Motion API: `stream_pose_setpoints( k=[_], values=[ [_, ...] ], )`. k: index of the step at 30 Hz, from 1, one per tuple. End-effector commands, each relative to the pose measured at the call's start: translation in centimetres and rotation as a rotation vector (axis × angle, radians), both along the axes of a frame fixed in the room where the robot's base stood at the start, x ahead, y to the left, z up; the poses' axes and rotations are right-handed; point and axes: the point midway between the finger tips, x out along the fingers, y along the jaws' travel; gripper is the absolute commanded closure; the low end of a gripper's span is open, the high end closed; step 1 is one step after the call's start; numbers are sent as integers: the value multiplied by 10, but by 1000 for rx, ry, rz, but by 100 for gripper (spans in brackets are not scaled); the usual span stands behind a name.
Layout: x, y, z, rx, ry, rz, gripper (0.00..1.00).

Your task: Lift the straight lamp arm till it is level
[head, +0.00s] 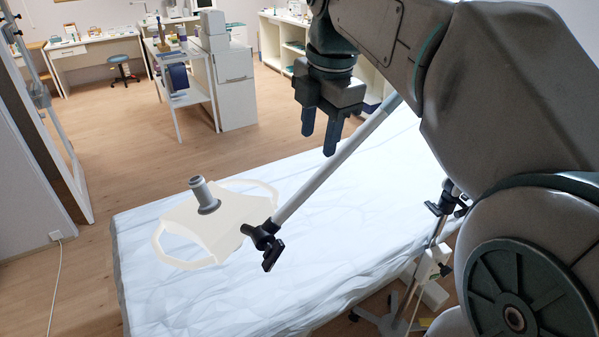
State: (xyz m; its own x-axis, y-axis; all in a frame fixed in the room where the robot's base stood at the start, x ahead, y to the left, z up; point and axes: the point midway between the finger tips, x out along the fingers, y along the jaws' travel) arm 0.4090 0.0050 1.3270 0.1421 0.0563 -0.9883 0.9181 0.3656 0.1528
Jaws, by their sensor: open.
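The straight lamp arm (325,172) is a pale grey tube. It slants in the picture from the upper right, where my gripper and arm partly hide it, down to a black joint (262,236) at its lower left. The white lamp head (215,222), with two loop handles and a grey knob on top, hangs at that joint over the couch. My gripper (320,135) points down, open and empty, in front of the tube's upper part in the picture. I cannot tell whether it touches the tube.
The couch (170,300) with a white sheet lies below the lamp. A wheeled stand (402,300) with a black clamp is at its right front. A white shelf unit (232,85), desks and a stool (122,72) stand behind.

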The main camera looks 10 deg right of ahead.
Motion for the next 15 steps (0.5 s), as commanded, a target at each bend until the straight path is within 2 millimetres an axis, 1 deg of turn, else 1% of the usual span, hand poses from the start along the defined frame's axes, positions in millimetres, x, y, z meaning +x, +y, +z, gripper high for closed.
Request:
stream_pose_setpoints(
  k=[5, 12, 15],
  values=[
    [3, 2, -28, 0, 4, -2, 56],
    [10, 4, -80, 0, 5, -4, 56],
    [13, 5, -98, 0, 4, -4, 56]
  ],
)
